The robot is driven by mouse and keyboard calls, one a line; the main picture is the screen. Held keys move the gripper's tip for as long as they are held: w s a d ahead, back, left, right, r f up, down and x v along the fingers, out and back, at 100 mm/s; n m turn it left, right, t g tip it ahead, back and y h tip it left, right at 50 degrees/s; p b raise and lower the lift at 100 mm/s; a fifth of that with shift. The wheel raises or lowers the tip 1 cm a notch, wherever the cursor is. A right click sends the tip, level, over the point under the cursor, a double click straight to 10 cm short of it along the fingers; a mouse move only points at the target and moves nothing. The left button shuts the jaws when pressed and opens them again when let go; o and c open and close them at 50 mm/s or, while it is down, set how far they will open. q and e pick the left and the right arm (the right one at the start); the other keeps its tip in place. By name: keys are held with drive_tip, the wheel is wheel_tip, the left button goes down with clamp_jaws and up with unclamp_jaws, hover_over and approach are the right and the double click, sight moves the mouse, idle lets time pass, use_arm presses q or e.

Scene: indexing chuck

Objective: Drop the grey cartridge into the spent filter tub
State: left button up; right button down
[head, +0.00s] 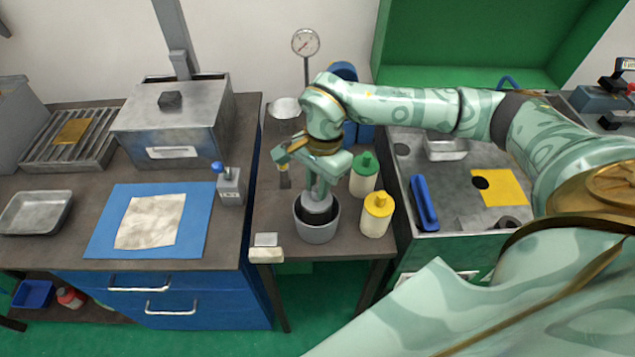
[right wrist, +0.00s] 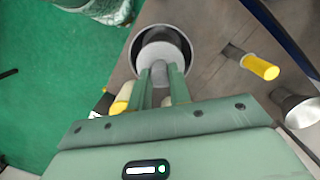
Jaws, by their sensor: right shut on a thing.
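The grey cartridge (head: 317,206) is a short grey cylinder with a narrower knob on top. My right gripper (head: 319,190) is shut on it from above. The grey tub (head: 316,233), round with a dark inside, stands on the small middle table. The cartridge is at the tub's mouth, its lower part inside or just over the opening; its underside is hidden. In the right wrist view the cartridge (right wrist: 165,52) lies within the ring of the tub's rim (right wrist: 135,45), with my right gripper's fingertips (right wrist: 160,72) at its knob. My left gripper is not in view.
A cream bottle with a yellow cap (head: 376,214) and one with a green cap (head: 363,174) stand close right of the tub. A yellow-handled tool (right wrist: 262,67) lies nearby. A small block (head: 266,248) sits at the table's front edge. A dial gauge (head: 305,43) rises behind.

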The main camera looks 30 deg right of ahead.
drive_tip(key=shift+f, duration=0.55)
drive_tip(key=c, duration=1.3)
unclamp_jaws()
drive_tip(key=shift+r, duration=0.35)
wheel_tip(320, 180, up, 12)
drive_tip(key=d+p, duration=0.1)
drive_tip(key=shift+w+d+r, duration=0.15)
drive_tip(key=shift+d+r, duration=0.1)
drive_tip(key=shift+f, duration=0.1)
